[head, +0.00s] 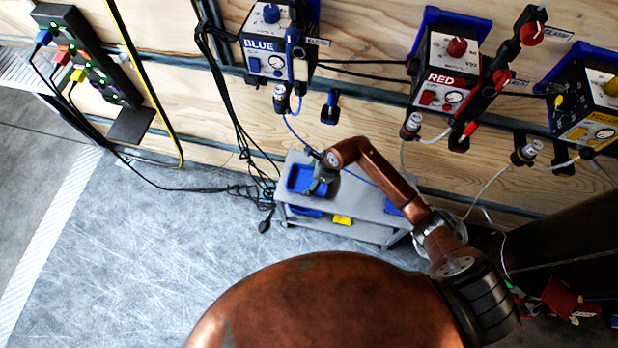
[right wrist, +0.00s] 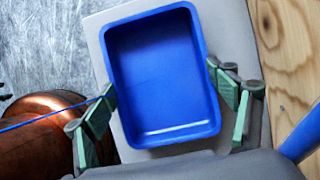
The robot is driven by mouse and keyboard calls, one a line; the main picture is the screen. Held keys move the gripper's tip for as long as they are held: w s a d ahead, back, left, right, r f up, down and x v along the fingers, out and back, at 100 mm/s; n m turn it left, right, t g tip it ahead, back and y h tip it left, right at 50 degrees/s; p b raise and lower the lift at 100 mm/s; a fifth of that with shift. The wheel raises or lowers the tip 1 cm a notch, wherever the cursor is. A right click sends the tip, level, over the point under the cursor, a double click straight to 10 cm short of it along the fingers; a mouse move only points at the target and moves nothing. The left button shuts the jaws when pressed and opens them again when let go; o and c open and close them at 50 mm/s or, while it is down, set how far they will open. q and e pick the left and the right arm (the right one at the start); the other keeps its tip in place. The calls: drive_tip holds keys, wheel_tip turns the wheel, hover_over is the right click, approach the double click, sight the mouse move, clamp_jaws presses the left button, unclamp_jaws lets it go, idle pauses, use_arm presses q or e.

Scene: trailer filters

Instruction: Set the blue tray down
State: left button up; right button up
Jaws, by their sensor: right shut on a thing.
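The blue tray (head: 298,182) is empty and upright at the left end of the grey cart's top shelf (head: 352,200). In the right wrist view the blue tray (right wrist: 162,75) fills the middle, with the grey surface (right wrist: 98,40) showing around it. My right gripper (head: 320,183) is at the tray's right side in the head view. Its green-padded fingers (right wrist: 170,100) are shut on the tray, one on each side. Whether the tray's underside touches the shelf cannot be told. My left gripper is not in view.
The cart's lower shelf holds a yellow item (head: 342,220) and a blue item (head: 304,211). Blue (head: 268,45), red (head: 440,75) and yellow (head: 590,105) units hang on the wooden wall. Black cables (head: 235,188) lie left of the cart.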

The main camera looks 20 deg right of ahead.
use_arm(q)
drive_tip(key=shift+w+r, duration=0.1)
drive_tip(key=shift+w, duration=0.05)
use_arm(e)
drive_tip(key=shift+f, duration=0.2)
drive_tip(key=o, duration=0.7)
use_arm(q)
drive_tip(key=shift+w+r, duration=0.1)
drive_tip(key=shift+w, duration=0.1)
use_arm(e)
drive_tip(key=o, duration=0.5)
drive_tip(key=shift+c, duration=0.2)
drive_tip(key=shift+r, duration=0.15)
drive_tip(key=p+v, duration=0.2)
drive_tip(key=v, duration=0.4)
drive_tip(key=shift+d+r, duration=0.15)
drive_tip(key=shift+r, duration=0.1)
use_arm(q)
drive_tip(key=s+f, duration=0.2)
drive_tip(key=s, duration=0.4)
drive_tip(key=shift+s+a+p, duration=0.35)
use_arm(e)
drive_tip(key=shift+s+d+r, duration=0.1)
drive_tip(key=shift+s+r, duration=0.15)
drive_tip(key=shift+r, duration=0.15)
